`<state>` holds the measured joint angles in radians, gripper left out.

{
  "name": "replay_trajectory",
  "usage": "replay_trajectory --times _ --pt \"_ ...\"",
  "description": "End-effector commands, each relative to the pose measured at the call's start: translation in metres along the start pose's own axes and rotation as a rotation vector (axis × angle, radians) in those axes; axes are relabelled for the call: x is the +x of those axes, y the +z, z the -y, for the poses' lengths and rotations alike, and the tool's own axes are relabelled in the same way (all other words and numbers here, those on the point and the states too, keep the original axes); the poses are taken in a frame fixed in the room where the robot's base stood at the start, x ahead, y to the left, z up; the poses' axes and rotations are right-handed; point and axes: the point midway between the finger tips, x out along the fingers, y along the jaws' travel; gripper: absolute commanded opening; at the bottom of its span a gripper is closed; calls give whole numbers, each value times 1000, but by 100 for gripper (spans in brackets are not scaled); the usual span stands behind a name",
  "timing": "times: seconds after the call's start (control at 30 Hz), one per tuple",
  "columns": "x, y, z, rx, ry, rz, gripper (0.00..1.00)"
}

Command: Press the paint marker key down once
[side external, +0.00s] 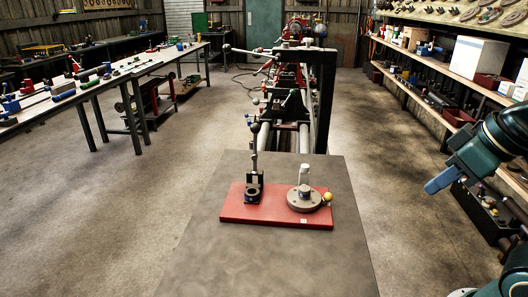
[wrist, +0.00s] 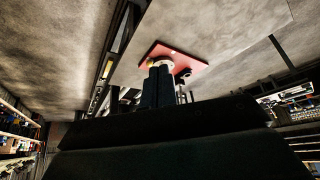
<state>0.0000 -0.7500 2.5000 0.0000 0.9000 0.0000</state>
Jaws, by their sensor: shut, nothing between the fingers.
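A red base plate (side external: 240,212) lies on the grey table and carries two fixtures. On its left stands a black fixture (side external: 255,183) with a ring at its foot and an upright rod. On its right sits a round grey flange (side external: 304,199) with a white upright cylinder (side external: 305,174) and a yellow ball (side external: 327,197) at its side. I cannot tell which part is the paint marker key. My gripper (side external: 429,188) is shut and empty, off to the right of the table and apart from the plate. In the wrist view, my closed fingers (wrist: 160,70) partly cover the red plate (wrist: 187,57).
The grey table (side external: 190,255) has clear room around the plate. A dark upright frame (side external: 326,95) and a lathe (side external: 290,105) stand behind it. Shelves with boxes (side external: 480,62) line the right wall. A long workbench (side external: 100,78) stands at the left.

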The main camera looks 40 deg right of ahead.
Motion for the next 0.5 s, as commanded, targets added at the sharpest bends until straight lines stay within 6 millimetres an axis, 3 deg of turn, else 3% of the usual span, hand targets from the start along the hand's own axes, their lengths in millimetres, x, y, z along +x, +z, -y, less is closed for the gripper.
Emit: replay_trajectory --times 0.27,0.5 --pt "2 -9 -1 21 2 -6 0" --pt "9 -39 -4 100 8 -30 0"
